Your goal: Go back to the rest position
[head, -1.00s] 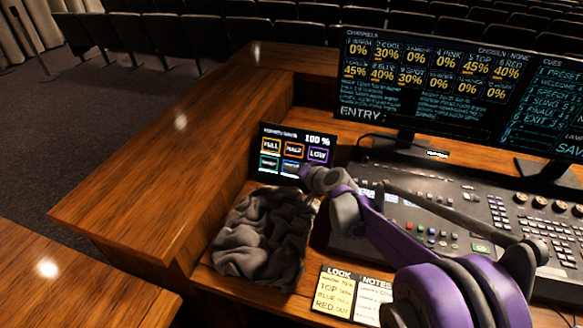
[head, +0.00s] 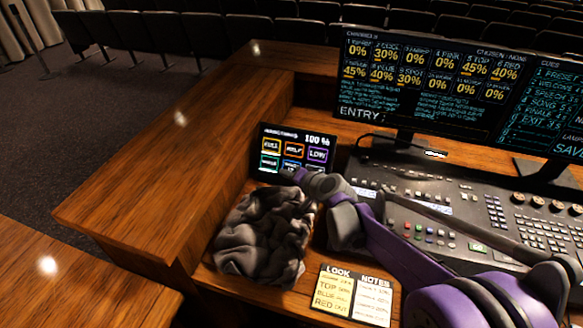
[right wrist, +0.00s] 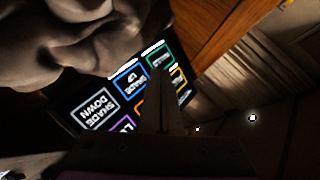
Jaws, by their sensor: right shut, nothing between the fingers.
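My right arm comes in from the lower right of the head view, reaching over the desk. My right gripper (head: 288,176) is shut and empty, in front of the lower part of the small touch panel (head: 265,158). In the right wrist view the closed fingers (right wrist: 167,92) stand in front of the panel (right wrist: 77,118), which shows coloured buttons including "SHADE DOWN". From these views I cannot tell whether the fingertips touch it. My left gripper is not in view.
A crumpled dark grey cloth (head: 262,238) lies just below the panel, close under the gripper. Look and notes cards (head: 355,294) lie below the arm. The mixing console (head: 440,215) and two monitors (head: 425,85) stand to the right. The wooden ledge (head: 165,175) at left is clear.

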